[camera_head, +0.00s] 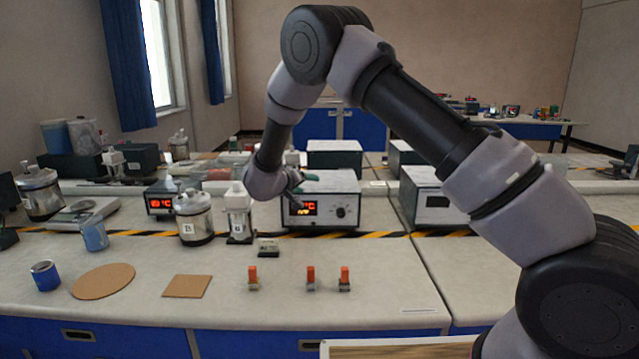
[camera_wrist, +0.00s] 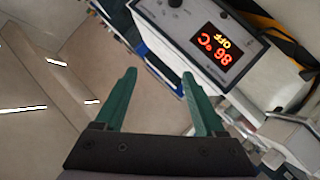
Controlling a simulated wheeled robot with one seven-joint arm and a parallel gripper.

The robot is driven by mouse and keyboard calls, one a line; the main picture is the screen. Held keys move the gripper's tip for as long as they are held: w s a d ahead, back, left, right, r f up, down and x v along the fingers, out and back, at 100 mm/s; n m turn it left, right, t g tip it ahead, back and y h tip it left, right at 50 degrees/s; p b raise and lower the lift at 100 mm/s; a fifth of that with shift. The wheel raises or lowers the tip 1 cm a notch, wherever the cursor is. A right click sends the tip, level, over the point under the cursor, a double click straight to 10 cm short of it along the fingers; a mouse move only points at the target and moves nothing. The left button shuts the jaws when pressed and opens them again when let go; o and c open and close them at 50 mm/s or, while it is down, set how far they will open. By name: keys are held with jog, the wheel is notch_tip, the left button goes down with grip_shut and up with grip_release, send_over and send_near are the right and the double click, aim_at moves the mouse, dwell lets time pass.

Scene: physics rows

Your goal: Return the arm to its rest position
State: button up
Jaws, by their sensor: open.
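My arm arches from the lower right up and over to the left in the head view. My gripper (camera_head: 298,184) hangs in front of the middle controller box (camera_head: 345,189), above the bench; its tips are small and partly hidden by the wrist. In the wrist view my gripper (camera_wrist: 160,88) shows two green fingers spread apart with nothing between them. The controller box also shows there (camera_wrist: 200,45), tilted, its red display reading 86 °C and OFF.
The bench (camera_head: 385,275) bears labelled metal vessels (camera_head: 194,218), a white-topped device (camera_head: 238,212), a blue cup (camera_head: 45,276), a cork disc (camera_head: 103,281), a cork square (camera_head: 187,286) and three orange-topped pieces (camera_head: 311,279). Another box (camera_head: 432,196) stands right, behind my arm. The front right bench is clear.

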jog(key=w+d+r+m+y, duration=0.1)
jog(key=d+r+y, duration=0.25)
jog(key=r, duration=0.55)
jog(key=w+d+r+m+y, duration=0.15)
jog(key=d+r, duration=0.25)
jog(key=r, duration=0.5)
jog(key=s+d+r+m+y, duration=0.1)
jog(key=s+d+r+y, duration=0.15)
jog(key=r, duration=0.25)
jog(key=s+d+r+y, duration=0.2)
jog(key=s+d+r, duration=0.1)
jog(key=s+r, duration=0.1)
jog(key=s+d+m+g, duration=0.1)
jog(key=s+d, duration=0.4)
jog(key=s, duration=0.6)
jog(key=s+d+m+g, duration=0.1)
jog(key=s+d, duration=0.4)
jog(key=s, duration=0.6)
jog(key=s+d+m+g+h, duration=0.1)
jog(key=s+d+g, duration=0.2)
jog(key=s, duration=0.9)
jog(key=d, duration=0.3)
jog(key=shift+f+m, duration=0.3)
jog(key=shift+m, duration=0.05)
jog(key=shift+s, duration=0.15)
